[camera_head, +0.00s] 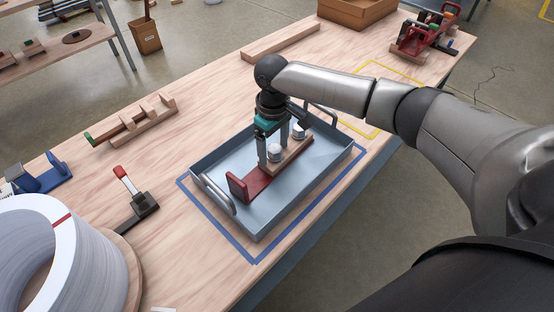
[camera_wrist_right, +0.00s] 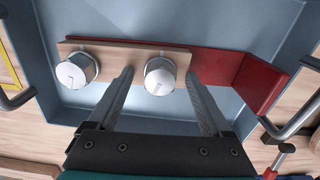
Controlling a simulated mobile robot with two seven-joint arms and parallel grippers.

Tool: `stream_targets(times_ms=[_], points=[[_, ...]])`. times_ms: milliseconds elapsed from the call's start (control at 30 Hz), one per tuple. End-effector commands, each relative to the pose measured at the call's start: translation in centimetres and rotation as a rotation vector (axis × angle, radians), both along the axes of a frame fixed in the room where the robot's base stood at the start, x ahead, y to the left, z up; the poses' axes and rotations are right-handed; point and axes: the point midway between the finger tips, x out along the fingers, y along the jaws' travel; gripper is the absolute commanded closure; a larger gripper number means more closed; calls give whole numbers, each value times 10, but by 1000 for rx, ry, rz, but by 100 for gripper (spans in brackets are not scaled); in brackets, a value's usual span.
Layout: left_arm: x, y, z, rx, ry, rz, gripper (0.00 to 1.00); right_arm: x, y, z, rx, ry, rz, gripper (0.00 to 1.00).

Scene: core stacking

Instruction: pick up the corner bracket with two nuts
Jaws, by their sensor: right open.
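The corner bracket (camera_head: 238,187) is a red L-shaped piece with an upright end plate; it lies in a blue-grey tray (camera_head: 222,158). A wooden strip (camera_wrist_right: 115,52) lies along it. Two silver nuts stand on the strip: one (camera_head: 275,153) nearer the end plate, the other (camera_head: 299,131) farther off. In the wrist view they are the right nut (camera_wrist_right: 160,76) and left nut (camera_wrist_right: 76,71). My right gripper (camera_head: 273,150) is open and points down over the bracket, its fingers (camera_wrist_right: 159,80) on either side of the nut nearer the end plate. Contact cannot be told. My left gripper is out of view.
The tray has raised walls and metal handles (camera_head: 217,194) at both ends, inside a blue tape outline (camera_head: 225,232). A red-handled clamp (camera_head: 137,195), a white ring (camera_head: 60,250) and a wooden rack (camera_head: 140,122) stand to the left.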

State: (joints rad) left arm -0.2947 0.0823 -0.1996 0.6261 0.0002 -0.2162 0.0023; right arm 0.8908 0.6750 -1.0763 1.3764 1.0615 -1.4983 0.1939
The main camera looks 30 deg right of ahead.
Motion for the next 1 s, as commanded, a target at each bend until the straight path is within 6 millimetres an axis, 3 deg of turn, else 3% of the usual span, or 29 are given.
stream_targets(times_ms=[200, 900, 1000], points=[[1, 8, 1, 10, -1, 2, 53, 0, 0, 0, 0, 0, 0, 19], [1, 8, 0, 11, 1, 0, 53, 0, 0, 0, -1, 1, 0, 98], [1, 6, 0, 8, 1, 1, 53, 0, 0, 0, -1, 1, 0, 100]])
